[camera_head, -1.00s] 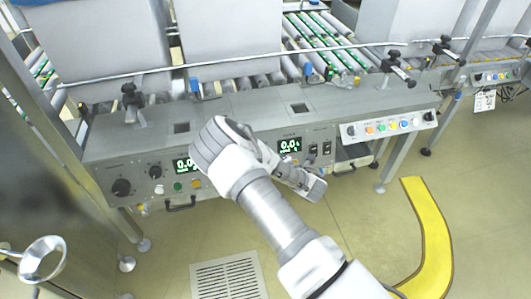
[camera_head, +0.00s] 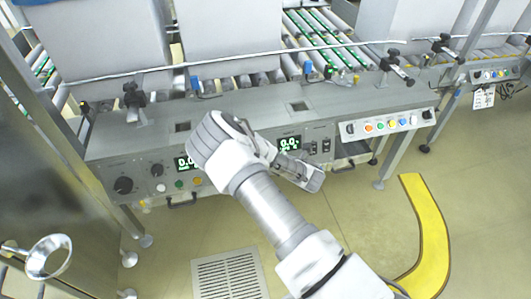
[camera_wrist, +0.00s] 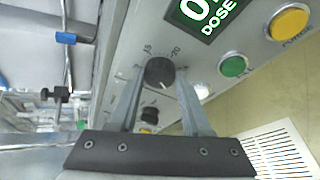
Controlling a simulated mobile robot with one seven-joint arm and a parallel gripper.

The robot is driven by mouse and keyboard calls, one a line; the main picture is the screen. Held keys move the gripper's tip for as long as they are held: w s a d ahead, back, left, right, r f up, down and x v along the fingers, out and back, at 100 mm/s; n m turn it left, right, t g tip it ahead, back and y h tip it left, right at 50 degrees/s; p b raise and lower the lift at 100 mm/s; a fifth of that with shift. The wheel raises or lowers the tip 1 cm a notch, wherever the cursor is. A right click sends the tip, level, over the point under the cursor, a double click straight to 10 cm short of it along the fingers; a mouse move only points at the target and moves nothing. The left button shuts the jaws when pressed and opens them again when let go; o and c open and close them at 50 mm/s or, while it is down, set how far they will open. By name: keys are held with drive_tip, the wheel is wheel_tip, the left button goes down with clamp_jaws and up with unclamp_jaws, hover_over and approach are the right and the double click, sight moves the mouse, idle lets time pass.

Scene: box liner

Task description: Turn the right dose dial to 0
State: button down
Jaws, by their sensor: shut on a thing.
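My gripper (camera_wrist: 160,75) is shut on a black round dial (camera_wrist: 159,72) in the wrist view, with one finger on each side of the knob. Printed scale numbers show around the dial on the grey panel. A lit green display (camera_wrist: 205,14) marked DOSE is partly in view beside it. In the head view the right display (camera_head: 289,143) appears to read 0.0. There my own arm hides the gripped dial and the fingertips. The dial's exact pointer setting is too small to tell.
A yellow floor strip (camera_head: 428,225) curves at right.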

drive_tip(key=shift+c, duration=1.8)
unclamp_jaws()
drive_tip(key=p+v, duration=0.4)
drive_tip(key=v, duration=1.3)
drive_tip(key=shift+d, duration=0.2)
drive_tip(key=shift+r, duration=0.15)
